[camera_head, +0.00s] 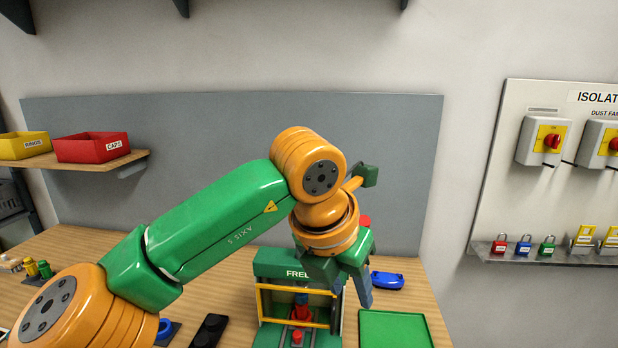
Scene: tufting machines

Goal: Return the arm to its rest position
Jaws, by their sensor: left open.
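My left arm comes in from the lower left, with green and orange links, and bends down over the wooden bench (222,285). My left gripper (345,278) points down at the end of it, open, with no object seen between its fingers. It is in front of or above the green machine (275,262) marked "FREE...", and hides part of its top and label. I cannot tell the gap between them. The machine has a yellow frame with red and blue parts inside. My right gripper is not in view.
A green tray (395,315) and a blue object (388,280) lie right of the machine. A yellow bin (25,145) and red bin (92,147) stand on a shelf. An isolator board (500,170) with padlocks hangs right.

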